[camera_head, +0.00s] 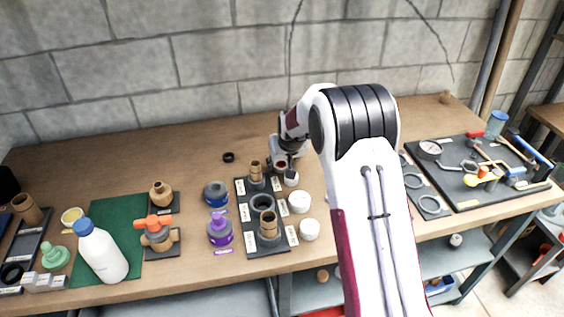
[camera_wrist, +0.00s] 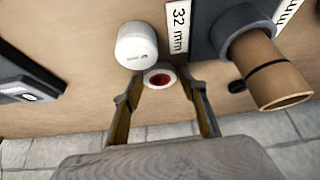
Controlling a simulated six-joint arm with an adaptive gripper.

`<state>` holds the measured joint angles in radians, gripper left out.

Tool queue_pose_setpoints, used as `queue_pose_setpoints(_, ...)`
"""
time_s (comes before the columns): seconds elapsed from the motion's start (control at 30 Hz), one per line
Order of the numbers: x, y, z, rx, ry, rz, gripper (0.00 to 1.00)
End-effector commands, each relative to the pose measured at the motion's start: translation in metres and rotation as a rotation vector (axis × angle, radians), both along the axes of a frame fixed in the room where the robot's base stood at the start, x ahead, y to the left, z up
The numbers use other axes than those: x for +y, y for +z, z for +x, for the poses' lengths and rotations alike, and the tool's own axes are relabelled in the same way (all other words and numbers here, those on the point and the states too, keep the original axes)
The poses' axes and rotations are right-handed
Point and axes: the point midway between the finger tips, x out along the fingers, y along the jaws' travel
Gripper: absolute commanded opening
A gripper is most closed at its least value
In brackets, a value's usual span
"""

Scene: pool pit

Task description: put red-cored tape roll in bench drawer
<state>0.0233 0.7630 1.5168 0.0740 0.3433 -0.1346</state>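The tape roll (camera_wrist: 159,77), white with a red core, lies on the wooden bench (camera_head: 130,150) beside a white cylindrical pot (camera_wrist: 137,45). My gripper (camera_wrist: 161,85) is open, with one finger on each side of the roll. I cannot tell whether the fingers touch it. The roll is hard to make out there. Grey storage units (camera_head: 440,255) stand under the bench; I cannot tell which part is the drawer.
The dark board (camera_head: 267,243) with upright brown pipe pieces stands close by my gripper. White pots (camera_head: 309,230) stand along its right side. The bench's back left is mostly clear.

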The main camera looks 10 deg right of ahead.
Motion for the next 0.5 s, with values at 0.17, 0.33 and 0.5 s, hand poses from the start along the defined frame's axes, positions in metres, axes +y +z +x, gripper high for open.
queue_pose_setpoints(0.17,0.0,0.0003,0.0001,0.0,0.0,0.0,0.51)
queue_pose_setpoints(0.33,0.0,0.0004,0.0,0.0,0.0,0.0,0.51)
queue_pose_setpoints(0.5,-0.0001,0.0041,0.0,0.0,0.0,0.0,0.51)
